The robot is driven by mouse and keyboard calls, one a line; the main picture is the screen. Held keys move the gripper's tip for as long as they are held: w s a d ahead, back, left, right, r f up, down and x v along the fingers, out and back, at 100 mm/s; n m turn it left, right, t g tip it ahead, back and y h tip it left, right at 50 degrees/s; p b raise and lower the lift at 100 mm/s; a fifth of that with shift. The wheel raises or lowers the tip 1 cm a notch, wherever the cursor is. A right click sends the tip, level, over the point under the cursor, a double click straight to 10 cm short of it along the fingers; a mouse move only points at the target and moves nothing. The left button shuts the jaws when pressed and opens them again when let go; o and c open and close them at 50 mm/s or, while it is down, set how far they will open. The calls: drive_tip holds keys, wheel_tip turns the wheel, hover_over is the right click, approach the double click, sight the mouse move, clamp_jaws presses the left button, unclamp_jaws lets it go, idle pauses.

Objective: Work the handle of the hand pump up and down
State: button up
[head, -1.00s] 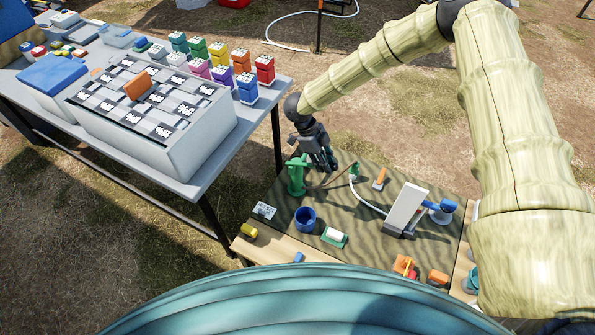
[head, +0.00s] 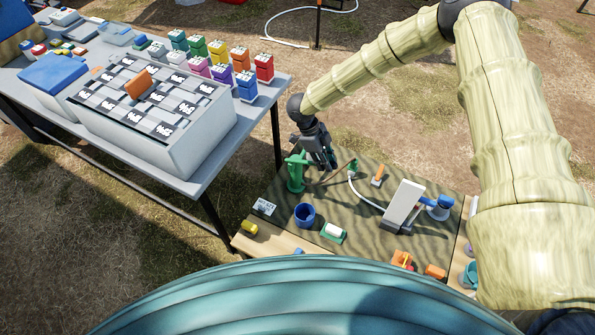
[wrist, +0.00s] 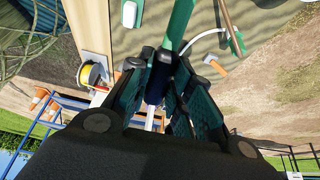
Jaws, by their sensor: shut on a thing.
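The green hand pump (head: 296,177) stands upright at the back left of the low work table. My gripper (head: 326,163) is just to its right, reaching down from above. In the wrist view the green pump handle (wrist: 179,24) runs down between the fingertips of my gripper (wrist: 165,62), which are shut on it. The fingers hide the gripped end of the handle. In the head view the gripper covers most of the handle.
A blue cup (head: 304,216) stands in front of the pump. A white upright board (head: 404,204) and an orange-handled tool (head: 378,175) are to the right. A larger table (head: 235,125) with a white rack box (head: 190,135) stands at the left. Bare table lies mid-mat.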

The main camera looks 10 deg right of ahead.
wheel_tip(320, 180, down, 6)
drive_tip(key=s+d+t+y+b, duration=0.1)
drive_tip(key=d+t+y+b, duration=0.1)
drive_tip(key=y, duration=0.2)
drive_tip(key=shift+s+t, duration=0.2)
drive_tip(key=shift+t, duration=0.2)
drive_tip(key=o, duration=1)
drive_tip(key=shift+d+r, duration=0.1)
drive_tip(key=shift+d, duration=0.05)
drive_tip(key=shift+c, duration=0.2)
drive_tip(key=shift+r, duration=0.15)
